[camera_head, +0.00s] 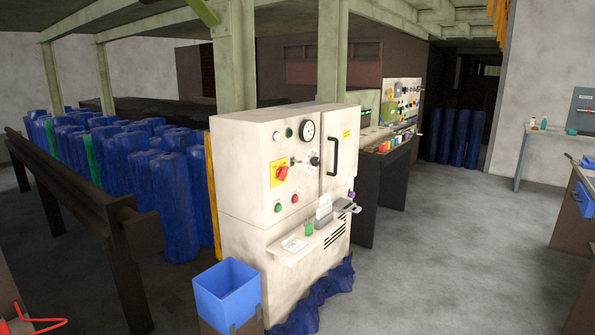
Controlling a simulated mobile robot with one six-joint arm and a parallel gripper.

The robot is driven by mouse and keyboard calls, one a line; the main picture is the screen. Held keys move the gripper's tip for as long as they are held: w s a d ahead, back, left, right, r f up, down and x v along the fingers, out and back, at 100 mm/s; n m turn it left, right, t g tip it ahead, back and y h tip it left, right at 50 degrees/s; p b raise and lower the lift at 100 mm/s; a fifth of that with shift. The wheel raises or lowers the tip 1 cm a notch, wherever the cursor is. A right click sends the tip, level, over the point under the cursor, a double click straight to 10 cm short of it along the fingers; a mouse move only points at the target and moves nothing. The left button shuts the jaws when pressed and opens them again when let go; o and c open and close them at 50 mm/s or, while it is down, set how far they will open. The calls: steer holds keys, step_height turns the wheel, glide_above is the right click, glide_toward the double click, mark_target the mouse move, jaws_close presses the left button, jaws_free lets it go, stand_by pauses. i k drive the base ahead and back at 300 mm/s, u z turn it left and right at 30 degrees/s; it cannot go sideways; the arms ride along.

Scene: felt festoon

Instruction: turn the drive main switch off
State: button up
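The drive main switch appears to be the red rotary handle (283,174) on a yellow plate (275,167). It is on the front of a cream control cabinet (262,231), near the middle of the view. The handle looks tilted, but it is too small to read its position marks. A round gauge (307,131), a dark rotary knob (314,161) and a black door handle (332,155) are on the same cabinet. A green button (278,208) and a red button (294,198) are below the switch. My gripper is not in view.
A small shelf (287,255) with papers and small items juts out below the buttons. A blue bin (228,291) stands at the cabinet's front left, and blue cloth (318,299) lies along its base. A dark rail (82,200) runs at left. The floor (450,250) at right is open.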

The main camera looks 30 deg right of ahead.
mark_target(281, 172)
steer(key=i, duration=1.3)
steer(key=u, duration=0.35)
